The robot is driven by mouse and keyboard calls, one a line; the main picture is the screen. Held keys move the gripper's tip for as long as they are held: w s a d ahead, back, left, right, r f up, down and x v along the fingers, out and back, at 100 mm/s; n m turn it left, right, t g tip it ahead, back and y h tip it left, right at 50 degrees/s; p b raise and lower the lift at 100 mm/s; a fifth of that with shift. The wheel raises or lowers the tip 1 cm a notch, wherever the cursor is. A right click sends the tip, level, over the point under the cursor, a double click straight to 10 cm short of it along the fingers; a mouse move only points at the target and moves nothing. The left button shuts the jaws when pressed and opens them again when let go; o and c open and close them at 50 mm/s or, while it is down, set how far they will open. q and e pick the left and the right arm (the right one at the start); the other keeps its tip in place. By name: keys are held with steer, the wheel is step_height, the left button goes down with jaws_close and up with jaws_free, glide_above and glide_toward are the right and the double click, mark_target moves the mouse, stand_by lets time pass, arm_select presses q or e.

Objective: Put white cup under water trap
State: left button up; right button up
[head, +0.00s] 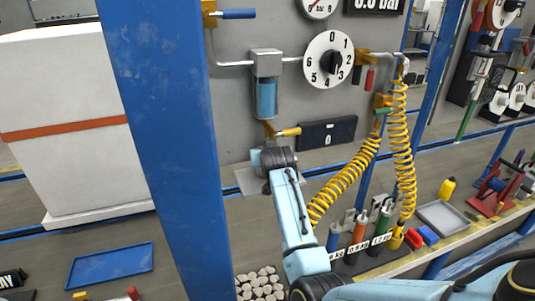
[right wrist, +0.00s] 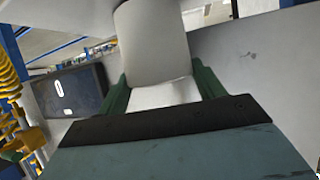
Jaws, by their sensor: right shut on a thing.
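The water trap (head: 266,88) hangs on the grey wall panel in the head view, a grey head over a blue bowl. In the head view my right wrist is just below the drain fitting and hides the cup and fingers. A pale shelf (head: 246,181) shows beside and below the wrist. The gap between cup and trap cannot be told. My left gripper is not in view.
A blue post (head: 158,120) stands close on the left. Yellow coiled hoses (head: 402,150) hang right of my arm. A dark display (head: 327,133) and a dial (head: 329,60) are on the panel. Several coloured cylinders (head: 360,232) stand on the bench, beside a grey tray (head: 443,216).

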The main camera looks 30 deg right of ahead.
steer(key=shift+f, duration=0.1)
steer(key=o, duration=1.3)
steer(key=shift+c, duration=0.2)
steer(key=p+v, duration=0.1)
steer(key=v, duration=1.1)
